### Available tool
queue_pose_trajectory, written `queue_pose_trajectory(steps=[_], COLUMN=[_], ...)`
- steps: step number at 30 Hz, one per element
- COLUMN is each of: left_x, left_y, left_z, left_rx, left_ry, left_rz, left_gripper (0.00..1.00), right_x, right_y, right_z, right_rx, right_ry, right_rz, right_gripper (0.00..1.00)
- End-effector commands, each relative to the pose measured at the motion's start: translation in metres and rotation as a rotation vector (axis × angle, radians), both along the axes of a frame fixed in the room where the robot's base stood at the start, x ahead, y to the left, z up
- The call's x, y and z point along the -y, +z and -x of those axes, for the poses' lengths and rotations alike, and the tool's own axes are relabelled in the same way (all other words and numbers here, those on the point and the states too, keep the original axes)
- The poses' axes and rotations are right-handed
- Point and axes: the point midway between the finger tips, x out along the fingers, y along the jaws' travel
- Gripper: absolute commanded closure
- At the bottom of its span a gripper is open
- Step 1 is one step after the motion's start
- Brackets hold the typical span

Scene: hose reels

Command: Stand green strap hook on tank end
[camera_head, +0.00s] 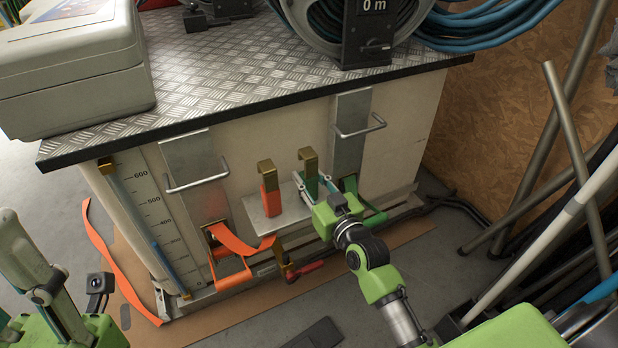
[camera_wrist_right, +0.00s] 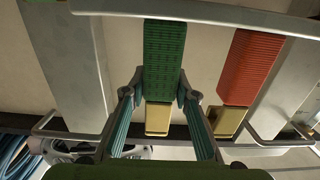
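The green strap hook (camera_head: 309,172), with a brass top, is upright at the tank end (camera_head: 398,135). My right gripper (camera_head: 312,193) is around it; its lower part is hidden in the head view. In the right wrist view, the fingers (camera_wrist_right: 162,95) press on both sides of the green hook (camera_wrist_right: 164,58), near its brass part. Its far end meets the edge of a small metal ledge (camera_head: 285,224); I cannot tell if it bears on it. My left gripper (camera_head: 50,287) is at the lower left, away from the hooks; its opening is unclear.
An orange hook (camera_head: 270,198) stands on the ledge just left of the green one. Metal brackets with bar handles (camera_head: 197,182) (camera_head: 360,127) flank them. An orange strap (camera_head: 233,242) hangs at left. Pipes (camera_head: 575,150) lean at right. Hose reels (camera_head: 372,30) stand on top.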

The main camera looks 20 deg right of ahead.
Motion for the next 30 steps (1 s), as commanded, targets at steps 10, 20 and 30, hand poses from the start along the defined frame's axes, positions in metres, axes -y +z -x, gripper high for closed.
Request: queue_pose_trajectory(steps=[10,20,30], left_x=[0.0,-0.001,-0.001], left_y=[0.0,0.013,0.026], left_z=[0.0,0.003,0.002], left_rx=[-0.001,0.007,-0.017], left_ry=[0.0,0.0,0.001], left_rz=[0.0,0.003,0.004], left_gripper=[0.56,0.56,0.56], right_x=[0.0,0.002,0.007], right_y=[0.0,0.005,0.008], right_z=[0.0,0.028,0.094], right_rx=[-0.001,-0.006,-0.005], right_ry=[0.0,0.001,0.002], right_rz=[0.0,0.001,0.0], right_gripper=[0.56,0.56,0.56])
